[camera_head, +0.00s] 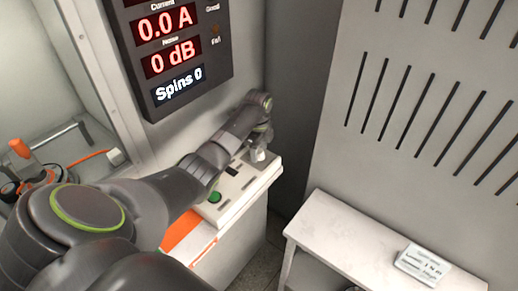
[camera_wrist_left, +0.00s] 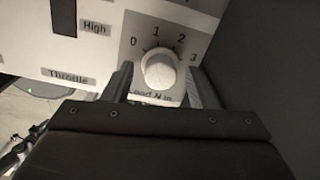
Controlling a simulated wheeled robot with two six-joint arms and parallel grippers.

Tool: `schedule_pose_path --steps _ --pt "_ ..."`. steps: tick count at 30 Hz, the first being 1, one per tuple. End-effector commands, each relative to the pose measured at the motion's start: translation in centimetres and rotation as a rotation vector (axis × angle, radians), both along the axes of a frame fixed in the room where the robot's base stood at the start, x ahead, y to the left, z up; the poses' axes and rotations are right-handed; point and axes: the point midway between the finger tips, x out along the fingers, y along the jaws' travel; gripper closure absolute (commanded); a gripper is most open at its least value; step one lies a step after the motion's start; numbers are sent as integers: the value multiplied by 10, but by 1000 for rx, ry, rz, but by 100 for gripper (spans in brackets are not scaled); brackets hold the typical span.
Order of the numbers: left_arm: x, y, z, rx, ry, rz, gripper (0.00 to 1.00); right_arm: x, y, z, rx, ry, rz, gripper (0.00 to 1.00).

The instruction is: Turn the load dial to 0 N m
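My left gripper (camera_wrist_left: 160,88) is open, with one finger on each side of the dial and a gap showing at both sides. In the head view my left gripper (camera_head: 257,154) is over the far end of the control panel (camera_head: 265,181), small and partly hidden by my arm. My right gripper is not in view.
A green button (camera_head: 215,197) is on the panel's near part. A display (camera_head: 178,50) above reads 0.0 A, 0 dB and Spins 0. A white table (camera_head: 345,236) with a small sign (camera_head: 423,263) stands at the right. A slotted grey wall rises behind it.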

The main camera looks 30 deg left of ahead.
Motion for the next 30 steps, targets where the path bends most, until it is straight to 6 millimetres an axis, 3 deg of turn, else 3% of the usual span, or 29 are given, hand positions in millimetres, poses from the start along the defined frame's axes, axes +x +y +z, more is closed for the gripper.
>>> schedule_pose_path --steps 1,10,19,30 --pt "0 0 0 0 0 0 53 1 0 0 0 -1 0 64" --pt "0 0 0 0 0 0 92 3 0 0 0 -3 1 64" --pt "0 0 3 0 0 40 92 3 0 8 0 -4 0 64" --pt "0 0 6 -1 1 286 92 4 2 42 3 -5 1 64"
